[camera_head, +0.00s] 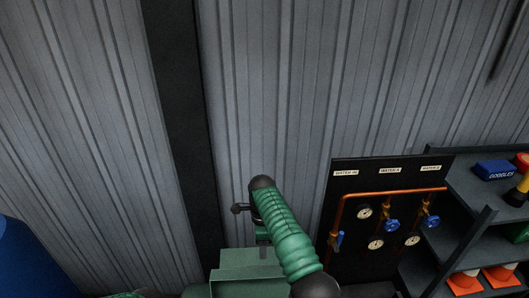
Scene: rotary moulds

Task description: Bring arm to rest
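A green ribbed arm (286,235) with dark rounded ends rises from the bottom edge, right of centre, and leans up to the left; I take it as my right arm. Small dark parts, which may belong to my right gripper (240,208), show just left of and below its far end. The fingers are not clear, so whether they are open or shut does not show. No held thing is visible. My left gripper is not in view.
A green box-like machine part (249,272) is below the arm's far end. A dark water panel (387,267) with copper pipe, gauges and blue valves stands at right, beside a grey shelf (487,208). A blue drum (28,262) is at lower left. A corrugated wall (90,120) stands behind.

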